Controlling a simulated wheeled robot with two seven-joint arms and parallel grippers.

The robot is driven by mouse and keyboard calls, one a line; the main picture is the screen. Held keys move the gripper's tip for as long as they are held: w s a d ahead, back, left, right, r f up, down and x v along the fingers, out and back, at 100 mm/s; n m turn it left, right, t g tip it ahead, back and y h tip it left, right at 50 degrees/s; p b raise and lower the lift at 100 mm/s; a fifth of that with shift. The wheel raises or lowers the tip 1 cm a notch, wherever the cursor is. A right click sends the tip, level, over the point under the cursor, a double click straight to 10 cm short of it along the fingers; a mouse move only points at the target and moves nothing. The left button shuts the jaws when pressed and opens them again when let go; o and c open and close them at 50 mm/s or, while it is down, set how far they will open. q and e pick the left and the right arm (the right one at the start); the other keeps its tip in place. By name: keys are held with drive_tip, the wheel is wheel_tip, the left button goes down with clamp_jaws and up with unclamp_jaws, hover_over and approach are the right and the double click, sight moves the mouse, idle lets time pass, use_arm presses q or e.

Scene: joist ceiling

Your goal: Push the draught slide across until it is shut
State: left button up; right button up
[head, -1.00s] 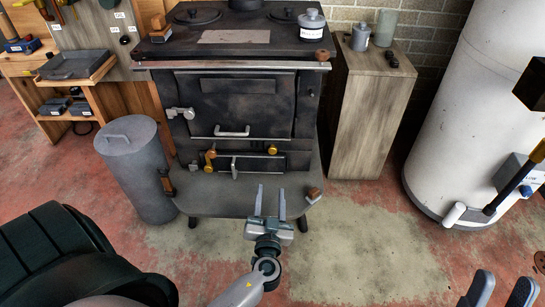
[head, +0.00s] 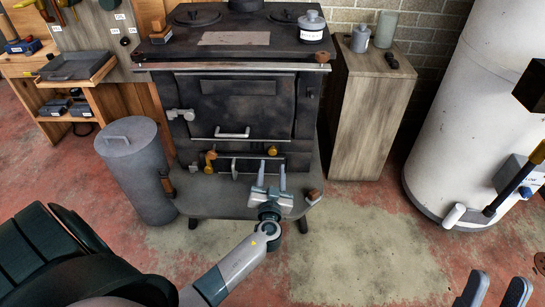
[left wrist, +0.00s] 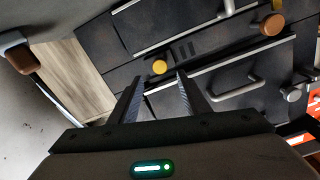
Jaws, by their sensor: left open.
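The black stove (head: 247,86) has a low front strip (head: 240,163) below its door, which I take to hold the draught slide. My left gripper (head: 271,175) is open and empty, just in front of the right brass knob. In the left wrist view that knob (left wrist: 159,67) lies just beyond the gap between the open fingertips (left wrist: 158,80), seemingly untouched. My right gripper (head: 496,289) is open at the bottom right, partly cut off.
The stove door handle (head: 232,132) juts out above the strip. A wooden-ended part (head: 313,196) sits at the base plate's right. A grey bin (head: 137,170) stands left, a wooden cabinet (head: 368,120) and white tank (head: 450,110) right. Floor in front is clear.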

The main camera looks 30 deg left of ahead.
sight(273, 152)
use_arm(q)
drive_tip(key=x, duration=0.6)
drive_tip(key=shift+w+a, duration=0.15)
clamp_jaws()
